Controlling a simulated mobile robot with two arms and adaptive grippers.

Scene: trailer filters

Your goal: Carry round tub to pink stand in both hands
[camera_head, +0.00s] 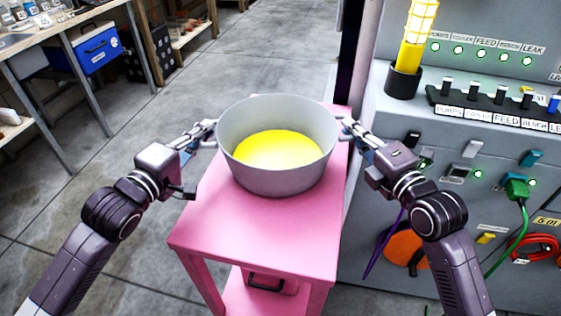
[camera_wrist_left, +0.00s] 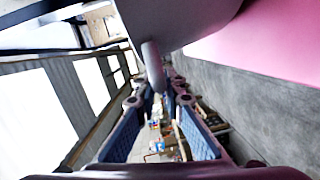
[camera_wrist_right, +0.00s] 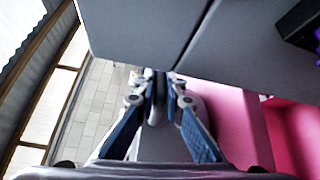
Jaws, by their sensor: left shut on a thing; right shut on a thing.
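The round grey tub (camera_head: 277,183) with a yellow inside bottom or contents is upright over the top of the pink stand (camera_head: 243,230). I cannot tell whether its base touches the stand. My left gripper (camera_head: 211,134) is shut on the handle at the tub's left side. That handle (camera_wrist_left: 152,65) shows between the fingers in the left wrist view, with the tub wall (camera_wrist_left: 195,20) above. My right gripper (camera_head: 349,129) is shut on the right handle. In the right wrist view its fingers close around that handle, and the pink stand (camera_wrist_right: 228,120) is to the right.
A grey control console (camera_head: 450,170) with switches, lights and cables stands close to the right of the stand. A yellow lamp (camera_head: 414,45) stands on it. A workbench (camera_head: 60,42) with a blue box (camera_head: 97,50) is at the far left. The floor left of the stand is clear.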

